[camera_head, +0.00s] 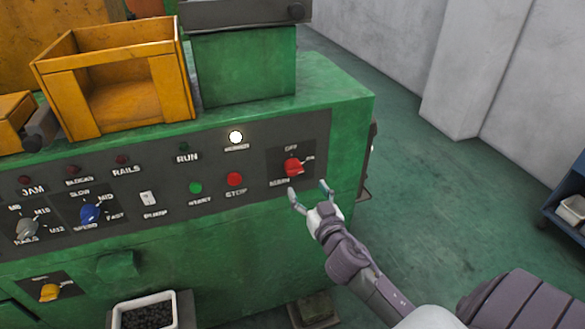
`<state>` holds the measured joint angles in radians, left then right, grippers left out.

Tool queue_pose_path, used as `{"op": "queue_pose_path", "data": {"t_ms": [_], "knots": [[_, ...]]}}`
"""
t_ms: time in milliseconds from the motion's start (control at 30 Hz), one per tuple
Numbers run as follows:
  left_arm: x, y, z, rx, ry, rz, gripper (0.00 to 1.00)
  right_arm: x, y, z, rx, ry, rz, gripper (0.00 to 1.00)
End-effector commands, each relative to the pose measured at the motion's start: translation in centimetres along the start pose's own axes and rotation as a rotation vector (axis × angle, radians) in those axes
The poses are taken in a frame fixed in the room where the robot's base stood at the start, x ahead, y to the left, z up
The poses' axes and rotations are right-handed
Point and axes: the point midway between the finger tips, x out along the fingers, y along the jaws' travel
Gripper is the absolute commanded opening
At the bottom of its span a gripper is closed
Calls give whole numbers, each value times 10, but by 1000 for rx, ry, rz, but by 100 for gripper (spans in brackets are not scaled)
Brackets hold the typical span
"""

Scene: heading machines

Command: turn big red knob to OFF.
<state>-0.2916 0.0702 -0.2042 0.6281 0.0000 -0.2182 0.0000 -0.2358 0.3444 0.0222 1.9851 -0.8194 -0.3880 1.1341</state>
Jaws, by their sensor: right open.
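The big red knob (293,167) sits on a dark plate at the right end of the control panel (215,160) on the green machine. The word OFF is above it and a label that seems to read MAIN is at its lower left. The knob's pointer seems to lean to the right, toward ON. My right gripper (309,191) is just below the knob, with its two fingers spread and pointing up at it. The fingers appear apart from the knob; the exact gap in depth cannot be told. My left gripper is not in view.
Left of the knob are a red STOP button (234,179), a green button (195,188), a blue knob (90,213) and a lit white lamp (236,137). A yellow bin (120,80) stands on the machine. The floor at right is clear up to a blue cart (568,205).

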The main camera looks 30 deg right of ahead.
Motion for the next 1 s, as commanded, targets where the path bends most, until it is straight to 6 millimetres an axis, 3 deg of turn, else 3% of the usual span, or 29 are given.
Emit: {"op": "queue_pose_path", "data": {"t_ms": [200,400,600,867,1000], "knots": [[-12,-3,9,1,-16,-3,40,49,0,-3,-2,1,0,73],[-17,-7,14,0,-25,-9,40,79,0,-1,0,0,0,73],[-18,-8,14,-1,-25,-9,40,92,0,0,0,-1,0,73],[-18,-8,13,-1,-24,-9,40,92,0,1,0,-2,0,73],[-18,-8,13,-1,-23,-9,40,92,0,0,0,-2,0,52]]}}
